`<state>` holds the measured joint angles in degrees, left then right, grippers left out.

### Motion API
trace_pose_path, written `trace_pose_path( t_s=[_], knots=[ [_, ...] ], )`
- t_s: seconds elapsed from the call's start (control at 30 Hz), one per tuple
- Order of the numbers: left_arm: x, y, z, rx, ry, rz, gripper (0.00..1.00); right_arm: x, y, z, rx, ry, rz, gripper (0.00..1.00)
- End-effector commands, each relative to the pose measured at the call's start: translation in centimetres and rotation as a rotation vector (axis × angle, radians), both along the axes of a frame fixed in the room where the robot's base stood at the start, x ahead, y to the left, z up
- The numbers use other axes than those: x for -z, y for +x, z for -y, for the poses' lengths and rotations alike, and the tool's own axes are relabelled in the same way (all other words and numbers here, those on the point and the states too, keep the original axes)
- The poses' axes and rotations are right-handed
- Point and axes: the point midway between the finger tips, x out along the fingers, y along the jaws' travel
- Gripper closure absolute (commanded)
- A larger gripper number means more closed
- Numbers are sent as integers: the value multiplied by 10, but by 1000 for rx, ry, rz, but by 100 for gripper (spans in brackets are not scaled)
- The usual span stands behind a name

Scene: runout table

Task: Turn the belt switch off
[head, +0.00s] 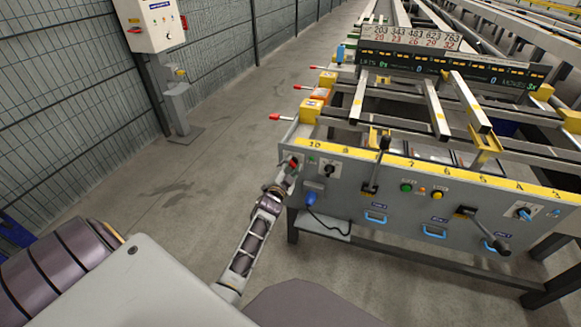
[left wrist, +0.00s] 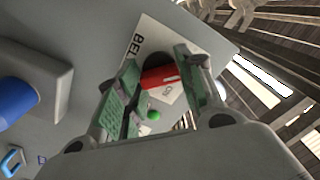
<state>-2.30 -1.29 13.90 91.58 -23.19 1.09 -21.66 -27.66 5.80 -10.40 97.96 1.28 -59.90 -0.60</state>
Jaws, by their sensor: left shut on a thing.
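The belt switch has a red handle (left wrist: 160,78) on a white label plate (left wrist: 152,45), where the letters "BEL" show in the left wrist view. My left gripper (left wrist: 150,85) has its green-padded fingers on both sides of the red handle and is shut on it. In the head view my left gripper (head: 288,172) reaches the left end of the grey panel (head: 345,190), and it hides most of the switch. A small green spot (left wrist: 153,115) shows just beside the handle. My right gripper is not in view.
The panel also carries a black rotary knob (head: 329,170), a black lever (head: 376,165), a green button (head: 406,188), blue handles (head: 376,218) and a blue plug (head: 310,197) with a cable. A white control box (head: 155,25) stands by the mesh fence. The floor left of the table is clear.

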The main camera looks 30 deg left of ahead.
Motion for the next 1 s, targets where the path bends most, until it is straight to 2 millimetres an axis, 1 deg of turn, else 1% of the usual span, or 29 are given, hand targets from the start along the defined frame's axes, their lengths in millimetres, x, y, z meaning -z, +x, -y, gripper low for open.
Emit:
trace_pose_path(
  t_s=[0.07,0.1,0.23,0.27,0.67,0.87,1.0],
  knots=[
    [2,-1,0,-1,-3,-4,86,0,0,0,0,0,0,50],
    [2,-1,0,-1,-4,-3,59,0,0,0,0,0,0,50],
    [2,-1,0,-1,-3,-3,42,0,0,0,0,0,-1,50],
    [2,-1,0,-1,-3,-3,41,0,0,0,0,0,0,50],
    [1,-1,0,0,0,-1,41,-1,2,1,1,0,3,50],
    [1,-9,2,0,0,-1,41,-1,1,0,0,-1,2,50],
    [1,-18,5,1,-1,-2,41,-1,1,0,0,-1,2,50]
  ],
)
